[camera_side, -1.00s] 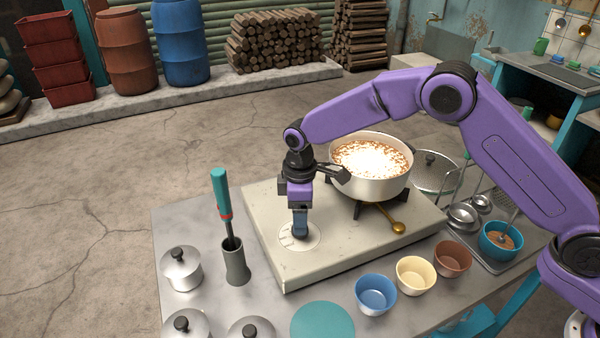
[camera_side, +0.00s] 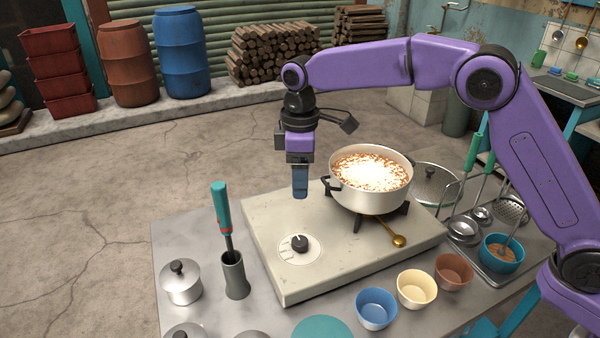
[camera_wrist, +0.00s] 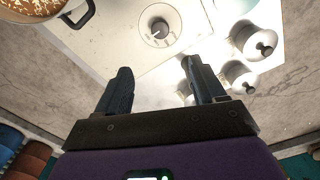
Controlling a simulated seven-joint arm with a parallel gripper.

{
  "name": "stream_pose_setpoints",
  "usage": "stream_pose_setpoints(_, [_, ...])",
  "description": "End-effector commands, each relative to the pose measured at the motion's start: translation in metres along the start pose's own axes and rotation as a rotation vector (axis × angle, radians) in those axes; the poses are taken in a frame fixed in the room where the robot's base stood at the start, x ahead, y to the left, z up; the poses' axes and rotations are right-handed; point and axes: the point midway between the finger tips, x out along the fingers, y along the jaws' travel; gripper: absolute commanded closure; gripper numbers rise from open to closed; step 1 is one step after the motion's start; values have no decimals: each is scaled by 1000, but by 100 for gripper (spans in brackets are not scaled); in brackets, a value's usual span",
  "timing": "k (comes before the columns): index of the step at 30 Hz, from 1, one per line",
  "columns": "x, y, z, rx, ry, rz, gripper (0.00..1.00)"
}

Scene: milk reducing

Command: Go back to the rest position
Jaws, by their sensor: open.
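My gripper (camera_side: 300,190) hangs pointing down above the stove's control knob (camera_side: 300,242), clear of it and empty. In the wrist view my gripper (camera_wrist: 158,95) shows two dark fingers spread apart, with the knob (camera_wrist: 159,29) beyond them. The white pot (camera_side: 370,188) stands on the burner to the right, full of white, foamy milk (camera_side: 372,171) with brown patches. The stove (camera_side: 345,237) is a pale slab on the metal table.
A teal-handled tool (camera_side: 222,207) stands in a grey holder (camera_side: 234,275). Lidded metal pots (camera_side: 180,282) are at the table's left. Blue (camera_side: 376,308), cream (camera_side: 416,288) and brown (camera_side: 454,271) bowls line the front. A brass-coloured spoon (camera_side: 398,240) lies beside the pot. The air left of my gripper is free.

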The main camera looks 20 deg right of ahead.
Motion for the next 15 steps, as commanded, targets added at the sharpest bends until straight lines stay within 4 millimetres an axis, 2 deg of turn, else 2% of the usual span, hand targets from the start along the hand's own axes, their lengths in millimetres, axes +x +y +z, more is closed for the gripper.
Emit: stream_pose_setpoints(15, [-3,-5,5,1,2,1,31])
